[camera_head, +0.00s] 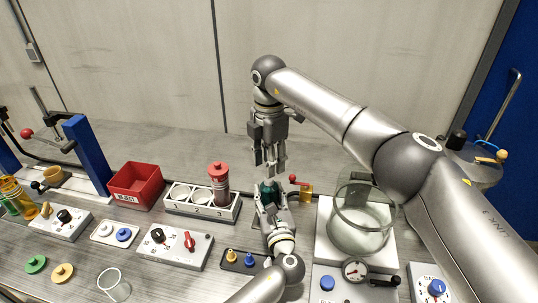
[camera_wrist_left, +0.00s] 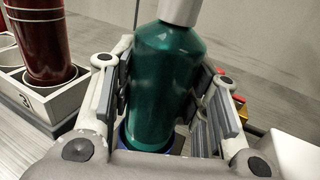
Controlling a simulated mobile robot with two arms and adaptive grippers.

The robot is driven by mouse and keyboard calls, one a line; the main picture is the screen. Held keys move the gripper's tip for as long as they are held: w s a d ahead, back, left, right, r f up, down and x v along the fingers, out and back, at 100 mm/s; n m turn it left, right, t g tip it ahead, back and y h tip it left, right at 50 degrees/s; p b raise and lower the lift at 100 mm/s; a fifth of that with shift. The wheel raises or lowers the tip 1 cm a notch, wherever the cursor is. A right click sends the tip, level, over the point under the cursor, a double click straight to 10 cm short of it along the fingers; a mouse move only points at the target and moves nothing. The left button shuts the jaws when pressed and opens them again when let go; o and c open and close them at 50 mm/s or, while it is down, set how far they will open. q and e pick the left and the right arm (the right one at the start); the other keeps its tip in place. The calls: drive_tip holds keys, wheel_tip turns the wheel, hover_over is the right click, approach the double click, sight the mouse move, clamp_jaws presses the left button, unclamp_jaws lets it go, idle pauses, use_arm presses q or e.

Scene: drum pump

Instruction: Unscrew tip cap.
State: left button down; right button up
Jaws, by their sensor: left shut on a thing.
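A dark green bottle (camera_wrist_left: 160,85) stands upright between the fingers of my left gripper (camera_wrist_left: 160,100), which is shut on its body. Something blue surrounds the bottle's base. A pale tip cap (camera_wrist_left: 180,10) tops the bottle, cut off by the frame edge in the left wrist view. In the head view, the bottle (camera_head: 268,188) is small and partly hidden by my left gripper (camera_head: 272,203). My right gripper (camera_head: 273,168) points down directly above the bottle. Whether its fingers touch the cap is not clear, and their gap is too small to judge.
A white rack (camera_head: 203,207) with a red bottle (camera_head: 219,180) stands left of the green bottle. A red bin (camera_head: 136,184) is farther left. A glass vessel (camera_head: 362,218) stands close on the right. A switch box (camera_head: 175,245) and small knobs lie in front.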

sight(269, 181)
drive_tip(key=shift+f, duration=2.65)
clamp_jaws()
